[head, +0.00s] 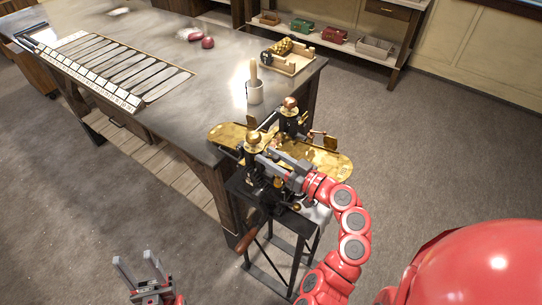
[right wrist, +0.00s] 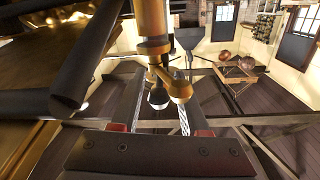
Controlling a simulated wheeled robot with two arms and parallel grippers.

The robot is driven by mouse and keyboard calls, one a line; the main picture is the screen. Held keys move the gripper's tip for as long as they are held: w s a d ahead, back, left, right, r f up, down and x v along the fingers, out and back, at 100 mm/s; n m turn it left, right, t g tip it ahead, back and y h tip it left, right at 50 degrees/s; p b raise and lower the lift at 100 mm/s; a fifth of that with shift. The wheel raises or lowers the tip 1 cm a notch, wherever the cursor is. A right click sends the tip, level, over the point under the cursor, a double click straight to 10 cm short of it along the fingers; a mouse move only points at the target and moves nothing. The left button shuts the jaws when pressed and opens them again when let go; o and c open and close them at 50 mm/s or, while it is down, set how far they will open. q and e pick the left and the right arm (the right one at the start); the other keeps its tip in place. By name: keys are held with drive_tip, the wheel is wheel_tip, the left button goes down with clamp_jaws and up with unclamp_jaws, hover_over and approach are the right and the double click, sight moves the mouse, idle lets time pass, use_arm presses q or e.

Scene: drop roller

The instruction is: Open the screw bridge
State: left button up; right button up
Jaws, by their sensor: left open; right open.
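The drop roller is a black and brass machine on a dark stand in the head view. It has two black posts topped with brass balls, a near one (head: 253,140) and a far one (head: 290,103). I cannot make out the screw bridge clearly between them. My right gripper (head: 270,160) is at the near post, its fingers open. In the right wrist view, a brass rod with rounded ends (right wrist: 154,45) shows between the open fingers (right wrist: 158,90); I cannot tell whether they touch it. My left gripper (head: 138,268) is open and empty, low over the floor, away from the machine.
Brass trays (head: 326,164) stick out on both sides of the machine. A crank with a wooden handle (head: 248,240) hangs below it. Floor on the right is clear.

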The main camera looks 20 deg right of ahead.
drive_tip(key=shift+s+d+r, duration=0.1)
clamp_jaws()
idle(1.0)
